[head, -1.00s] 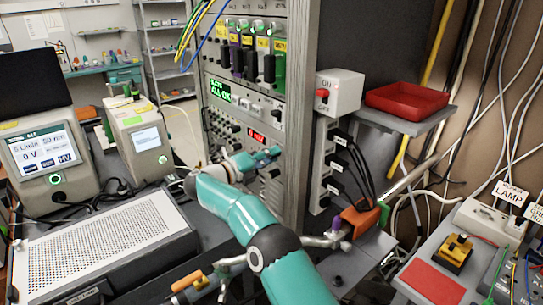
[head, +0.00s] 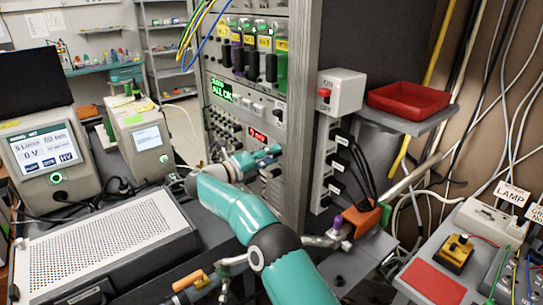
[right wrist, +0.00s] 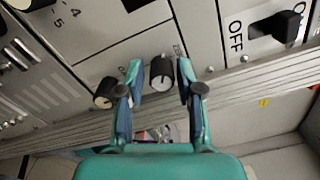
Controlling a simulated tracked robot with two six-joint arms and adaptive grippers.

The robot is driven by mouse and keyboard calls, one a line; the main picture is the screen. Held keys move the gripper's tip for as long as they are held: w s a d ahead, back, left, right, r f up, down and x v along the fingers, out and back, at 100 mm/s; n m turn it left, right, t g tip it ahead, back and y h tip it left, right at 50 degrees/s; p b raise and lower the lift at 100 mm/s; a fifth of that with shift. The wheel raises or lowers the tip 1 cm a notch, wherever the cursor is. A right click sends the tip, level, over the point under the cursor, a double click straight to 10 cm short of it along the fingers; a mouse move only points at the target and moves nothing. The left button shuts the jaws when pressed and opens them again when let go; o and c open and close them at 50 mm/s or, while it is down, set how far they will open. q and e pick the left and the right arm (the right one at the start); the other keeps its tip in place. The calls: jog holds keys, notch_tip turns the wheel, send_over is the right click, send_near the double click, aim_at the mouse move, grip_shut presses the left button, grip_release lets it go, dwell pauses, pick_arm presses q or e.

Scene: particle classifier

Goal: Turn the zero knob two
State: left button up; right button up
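My right gripper (right wrist: 160,84) is at the front of the instrument rack. Its two teal fingers are open and stand on either side of a black knob with a white mark (right wrist: 161,73). Narrow gaps seem to show beside the knob. A second black knob (right wrist: 105,93) is just left of the left finger. The labels by the knobs are too small or hidden to tell which one is zero knob two. In the head view, my right gripper (head: 265,156) is by the lower rack panel, and it partly hides that panel. My left gripper is not in view.
A black rocker switch (right wrist: 275,29) marked OFF is right of the fingers in the wrist view. The rack has a red display (head: 257,134) and a green display (head: 221,90). A red tray (head: 408,101) sits on a shelf at the right. Monitors and a perforated case (head: 105,245) stand left.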

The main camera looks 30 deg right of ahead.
jog(key=shift+a, duration=0.15)
jog(key=a, duration=1.1)
jog(key=shift+s+a+f, duration=0.15)
jog(key=shift+s+a, duration=0.25)
